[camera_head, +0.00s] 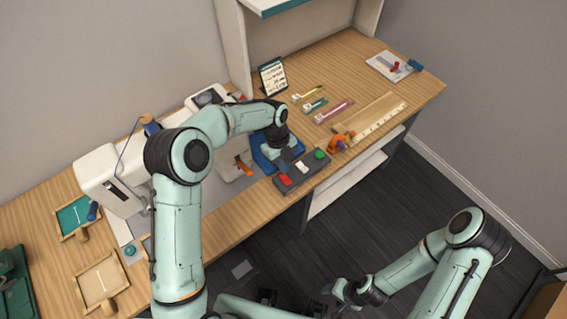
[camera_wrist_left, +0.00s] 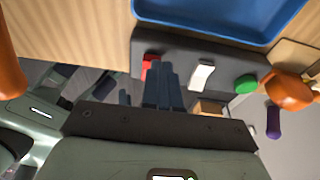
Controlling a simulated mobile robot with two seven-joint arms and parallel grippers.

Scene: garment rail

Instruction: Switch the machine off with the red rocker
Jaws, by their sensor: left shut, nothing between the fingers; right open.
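The red rocker (camera_head: 285,181) is at the left end of a dark grey switch box (camera_head: 313,170) near the table's front edge. A white rocker (camera_head: 302,167) and a green button (camera_head: 319,154) sit to its right. In the left wrist view the red rocker (camera_wrist_left: 151,60) is partly hidden behind the fingers of my left gripper (camera_wrist_left: 161,68). Those fingers are shut and empty, with tips right by the rocker; contact cannot be made out. My right gripper (camera_head: 341,290) is open, low and away from the table. The white machine (camera_head: 112,180) stands behind my left arm.
A blue tray (camera_head: 262,160) lies just behind the switch box. An orange tool (camera_head: 340,142) is close to its right end, with a wooden ruler (camera_head: 380,118) beyond.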

